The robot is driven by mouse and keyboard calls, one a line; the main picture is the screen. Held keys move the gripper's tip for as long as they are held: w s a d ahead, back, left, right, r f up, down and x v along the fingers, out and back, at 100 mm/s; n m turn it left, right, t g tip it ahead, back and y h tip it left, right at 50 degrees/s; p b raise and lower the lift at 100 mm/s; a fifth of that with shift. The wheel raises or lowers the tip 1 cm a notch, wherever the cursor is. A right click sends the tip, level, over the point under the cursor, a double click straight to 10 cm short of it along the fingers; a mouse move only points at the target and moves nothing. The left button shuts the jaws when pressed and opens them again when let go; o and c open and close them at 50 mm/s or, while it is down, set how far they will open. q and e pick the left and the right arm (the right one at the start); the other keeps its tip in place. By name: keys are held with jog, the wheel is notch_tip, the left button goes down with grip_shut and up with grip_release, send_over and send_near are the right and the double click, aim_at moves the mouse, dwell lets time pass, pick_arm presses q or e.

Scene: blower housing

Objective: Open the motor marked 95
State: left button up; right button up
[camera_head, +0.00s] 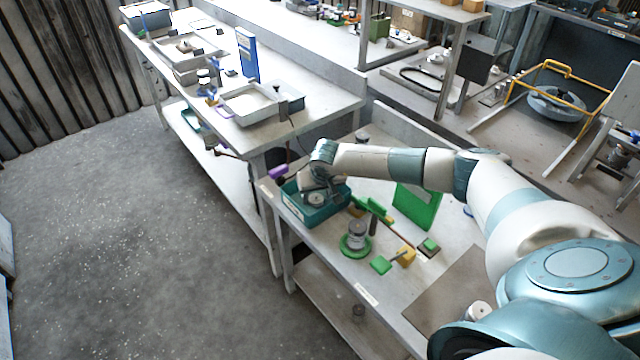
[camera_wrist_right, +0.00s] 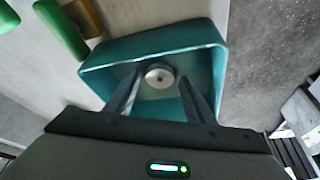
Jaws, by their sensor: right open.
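A teal bin (camera_head: 322,217) stands at the left end of the near workbench. A round metal part with a central hole (camera_wrist_right: 160,76) lies in the bin; it also shows in the head view (camera_head: 316,199). My right gripper (camera_head: 317,190) reaches down into the bin. In the right wrist view, its two fingers (camera_wrist_right: 160,82) are open, with the round part showing between their tips; contact cannot be told. A grey cylindrical motor (camera_head: 357,236) stands upright on a round green base in front of the bin. No number 95 is readable. My left gripper is not in view.
Another bench with trays (camera_head: 250,104) is behind. Open floor lies left.

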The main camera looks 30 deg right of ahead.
jog(key=b+v, duration=0.4)
jog(key=v, duration=0.7)
jog(key=shift+r, duration=0.25)
jog(key=shift+s+f, duration=0.1)
jog(key=shift+s, duration=0.1)
